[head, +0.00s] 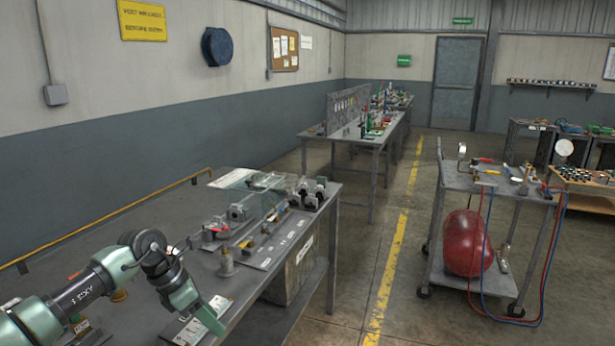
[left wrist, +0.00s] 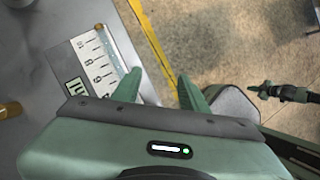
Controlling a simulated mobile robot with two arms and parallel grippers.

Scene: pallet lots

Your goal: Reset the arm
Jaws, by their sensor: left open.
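My left arm comes in from the left in the head view. Its green left gripper (head: 208,318) is low over the front of the near workbench (head: 215,282). In the left wrist view the two green fingers of my left gripper (left wrist: 160,90) stand apart with nothing between them. They point toward the bench edge and the floor. A plate with a printed scale (left wrist: 97,55) lies on the bench, left of the fingers. It also shows beside the gripper in the head view (head: 190,330). My right gripper is not in the head view; a dark, jointed part at the right of the wrist view is unclear.
Metal fittings on a plate (head: 265,240) and a clear panel (head: 232,178) occupy the bench's far end. A yellow rail (head: 110,218) runs behind it. A cart (head: 490,185) with a red tank (head: 467,243) stands right. The floor between (head: 350,285) is free.

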